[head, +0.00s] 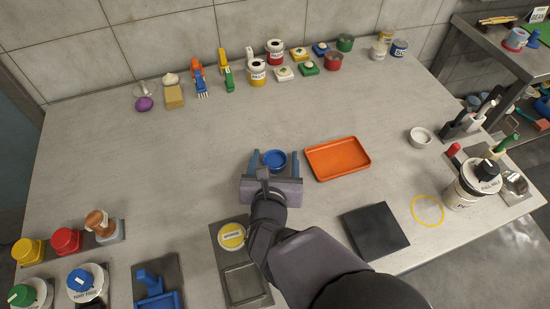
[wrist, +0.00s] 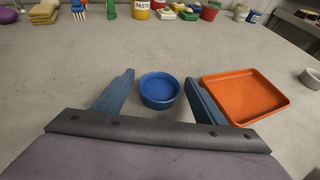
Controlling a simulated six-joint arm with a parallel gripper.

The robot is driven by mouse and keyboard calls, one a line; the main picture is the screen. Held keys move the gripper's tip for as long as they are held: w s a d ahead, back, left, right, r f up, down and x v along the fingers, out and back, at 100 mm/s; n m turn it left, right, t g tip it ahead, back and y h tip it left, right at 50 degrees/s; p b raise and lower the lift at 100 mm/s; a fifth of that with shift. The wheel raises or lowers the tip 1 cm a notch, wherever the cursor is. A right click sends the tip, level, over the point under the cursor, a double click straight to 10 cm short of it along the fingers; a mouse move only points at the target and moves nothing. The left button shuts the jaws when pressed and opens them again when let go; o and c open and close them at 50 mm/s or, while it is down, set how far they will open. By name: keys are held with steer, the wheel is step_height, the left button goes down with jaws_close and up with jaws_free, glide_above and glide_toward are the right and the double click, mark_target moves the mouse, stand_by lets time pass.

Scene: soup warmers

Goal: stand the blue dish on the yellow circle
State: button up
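The blue dish (head: 274,160) is a small round open bowl standing upright on the table, left of the orange tray. In the wrist view the blue dish (wrist: 159,90) lies between the two blue fingers, with a gap visible on each side. My gripper (head: 269,160) is open, its fingers on either side of the dish. In the wrist view my gripper (wrist: 160,90) looks empty, and I cannot tell its exact height over the table. The yellow circle (head: 428,210) is a thin ring outline on the table at the right, with bare table inside it.
The orange tray (head: 338,158) is close to the right finger. A black square plate (head: 376,231) lies left of the yellow circle, and a white soup pot (head: 470,188) stands right of it. A small white bowl (head: 420,138) is farther back. The left-middle table is clear.

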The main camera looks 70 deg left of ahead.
steer(key=shift+r, duration=0.15)
steer(key=shift+d+r, duration=0.1)
steer(key=shift+o, duration=0.2)
steer(key=v, duration=0.7)
steer(key=shift+s+d, duration=0.15)
